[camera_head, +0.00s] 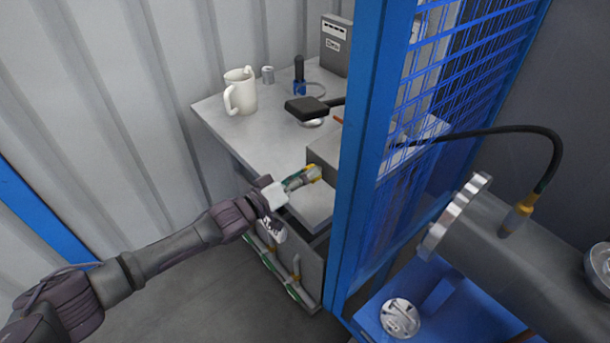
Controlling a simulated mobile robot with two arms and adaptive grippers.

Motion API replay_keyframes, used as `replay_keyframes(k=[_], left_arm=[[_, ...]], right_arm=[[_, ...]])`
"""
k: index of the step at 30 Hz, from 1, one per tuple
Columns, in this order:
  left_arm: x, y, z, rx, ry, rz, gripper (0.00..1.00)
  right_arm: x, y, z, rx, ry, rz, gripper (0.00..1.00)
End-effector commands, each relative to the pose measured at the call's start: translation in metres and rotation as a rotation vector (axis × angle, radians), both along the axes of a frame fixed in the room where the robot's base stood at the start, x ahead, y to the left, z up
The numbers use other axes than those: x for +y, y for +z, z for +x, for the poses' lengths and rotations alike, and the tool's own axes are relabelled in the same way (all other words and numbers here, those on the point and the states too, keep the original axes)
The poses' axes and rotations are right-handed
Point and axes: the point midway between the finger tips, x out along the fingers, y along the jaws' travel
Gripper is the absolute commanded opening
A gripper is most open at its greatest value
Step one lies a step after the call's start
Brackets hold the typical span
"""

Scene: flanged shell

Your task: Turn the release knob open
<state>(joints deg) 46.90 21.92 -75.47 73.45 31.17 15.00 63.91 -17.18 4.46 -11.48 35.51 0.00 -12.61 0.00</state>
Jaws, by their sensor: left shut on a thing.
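My left gripper (273,228) is over the front edge of the grey bench, beside its cabinet front. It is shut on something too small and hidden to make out. Two round metal parts show: a silver disc-like one (400,318) on the blue stand, and another (600,262) at the right picture edge. I cannot tell which, if either, is the release knob. The grey flanged shell (505,262) lies at the lower right, with a yellow fitting (515,216) and a black hose on top. My gripper is well left of it. My right gripper is not in view.
A blue post with mesh panel (362,140) stands between my left gripper and the shell. A green and yellow item (302,177) lies near my gripper.

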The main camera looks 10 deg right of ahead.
Motion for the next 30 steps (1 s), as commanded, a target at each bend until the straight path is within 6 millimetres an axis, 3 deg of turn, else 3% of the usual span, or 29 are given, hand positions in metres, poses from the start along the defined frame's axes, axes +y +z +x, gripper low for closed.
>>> replay_keyframes(k=[19,20,21,24,30], left_arm=[[0.0007,-0.0005,0.0004,0.042,0.001,-0.027,0.09],[0.0007,-0.0005,0.0004,0.042,0.001,-0.027,0.49],[0.0006,-0.0006,0.0004,0.042,0.001,-0.026,0.56],[0.0006,-0.0005,0.0003,0.041,0.001,-0.027,0.69],[0.0008,-0.001,0.0005,0.041,0.001,-0.025,0.69]], right_arm=[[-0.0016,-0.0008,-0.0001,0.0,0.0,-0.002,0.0],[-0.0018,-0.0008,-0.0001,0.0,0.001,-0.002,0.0],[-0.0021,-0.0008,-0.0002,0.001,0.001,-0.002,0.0],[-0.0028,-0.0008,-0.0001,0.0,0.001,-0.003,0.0],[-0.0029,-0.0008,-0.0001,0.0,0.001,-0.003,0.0]])
